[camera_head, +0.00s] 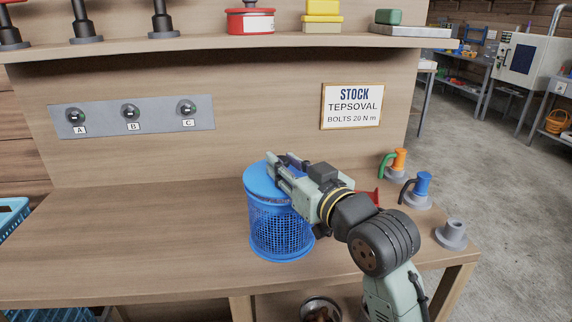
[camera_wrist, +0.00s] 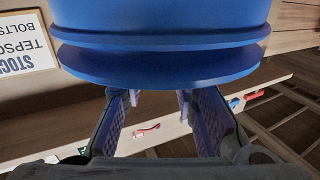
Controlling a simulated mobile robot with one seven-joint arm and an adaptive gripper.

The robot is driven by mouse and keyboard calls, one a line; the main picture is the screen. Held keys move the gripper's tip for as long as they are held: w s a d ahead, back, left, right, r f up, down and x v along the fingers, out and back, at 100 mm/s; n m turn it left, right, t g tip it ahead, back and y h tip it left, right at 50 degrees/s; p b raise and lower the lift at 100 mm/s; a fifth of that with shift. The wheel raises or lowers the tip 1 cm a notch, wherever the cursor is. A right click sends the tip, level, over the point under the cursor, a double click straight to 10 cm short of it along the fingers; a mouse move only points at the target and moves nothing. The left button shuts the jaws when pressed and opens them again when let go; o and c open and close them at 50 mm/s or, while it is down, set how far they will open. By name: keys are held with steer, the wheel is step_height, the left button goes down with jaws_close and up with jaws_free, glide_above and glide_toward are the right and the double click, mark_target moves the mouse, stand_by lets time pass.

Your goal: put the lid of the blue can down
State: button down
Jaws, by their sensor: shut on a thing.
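The blue can (camera_head: 281,232) has mesh sides and stands upright on the wooden bench. Its blue lid (camera_head: 262,182) is at the top of the can. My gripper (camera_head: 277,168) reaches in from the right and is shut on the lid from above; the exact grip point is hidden. The two fingers (camera_wrist: 163,112) show below the lid.
Right of my arm, an orange-and-green tool (camera_head: 399,160), a blue tool (camera_head: 422,184) and an empty grey holder (camera_head: 452,235) stand on the bench. The shelf (camera_head: 230,44) with a red tin (camera_head: 250,21) overhangs the back. The bench left of the can is clear.

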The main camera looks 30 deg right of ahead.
steer(key=shift+f+b, duration=0.35)
steer(key=shift+f, duration=0.05)
steer(key=c, duration=1.2)
jaws_free()
steer(key=s, duration=1.2)
steer(key=shift+a, duration=0.25)
steer(key=shift+r, duration=0.1)
